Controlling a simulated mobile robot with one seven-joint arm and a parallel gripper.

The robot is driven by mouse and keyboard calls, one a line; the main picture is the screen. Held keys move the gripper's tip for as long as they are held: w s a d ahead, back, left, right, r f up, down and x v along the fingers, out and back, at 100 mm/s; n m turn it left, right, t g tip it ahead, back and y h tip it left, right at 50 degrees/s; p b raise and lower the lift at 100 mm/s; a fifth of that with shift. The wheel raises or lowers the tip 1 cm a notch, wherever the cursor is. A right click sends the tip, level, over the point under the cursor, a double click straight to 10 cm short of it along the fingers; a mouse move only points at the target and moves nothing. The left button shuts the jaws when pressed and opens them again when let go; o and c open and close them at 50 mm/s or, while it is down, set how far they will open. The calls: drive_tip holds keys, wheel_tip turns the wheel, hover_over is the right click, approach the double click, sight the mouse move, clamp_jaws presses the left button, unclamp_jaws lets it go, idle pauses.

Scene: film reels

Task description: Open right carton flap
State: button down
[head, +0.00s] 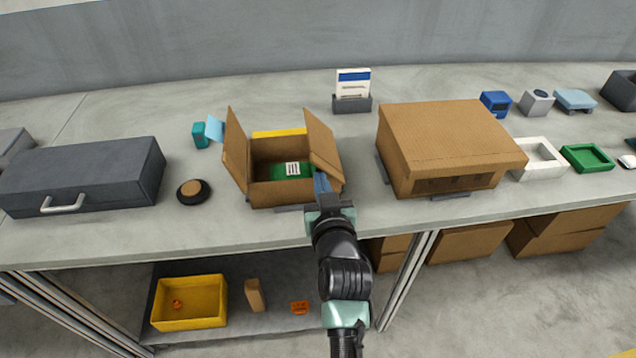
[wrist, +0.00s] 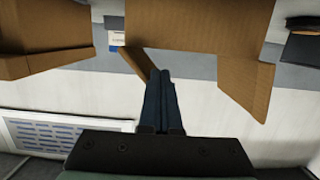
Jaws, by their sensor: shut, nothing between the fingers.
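The open carton (head: 282,195) stands on the bench, and its front wall shows in the wrist view (wrist: 195,25). Its right flap (head: 322,142) stands up along the right side; the wrist view shows this flap as a narrow brown strip (wrist: 139,62) beside the fingertips. The left flap (head: 236,150) also stands up, leaning outward; it shows in the wrist view (wrist: 246,88). A green item (head: 291,170) with a white label lies inside. My gripper (head: 321,182) is shut and empty at the carton's front right corner, by the right flap. I cannot tell whether they touch.
A black round item (head: 193,192) and a dark case (head: 85,178) lie to the left. A card holder (head: 352,100) stands behind. A yellow bin (head: 188,303) sits on the lower shelf.

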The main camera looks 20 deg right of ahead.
drive_tip(key=shift+s+d+r, duration=0.1)
drive_tip(key=shift+d+r, duration=0.25)
drive_tip(key=shift+d, duration=0.1)
drive_tip(key=shift+s+d+r+b, duration=0.15)
drive_tip(key=shift+d+r, duration=0.05)
drive_tip(key=shift+d, duration=0.2)
drive_tip(key=shift+s+d+r+b, duration=0.1)
drive_tip(key=shift+d+r+b, duration=0.05)
drive_tip(key=shift+d, duration=0.25)
drive_tip(key=p, duration=0.4)
approach(343, 175)
drive_tip(key=s+a+r, duration=0.3)
drive_tip(key=a, duration=0.2)
drive_tip(key=shift+s+a+f, duration=0.1)
drive_tip(key=shift+a+f, duration=0.1)
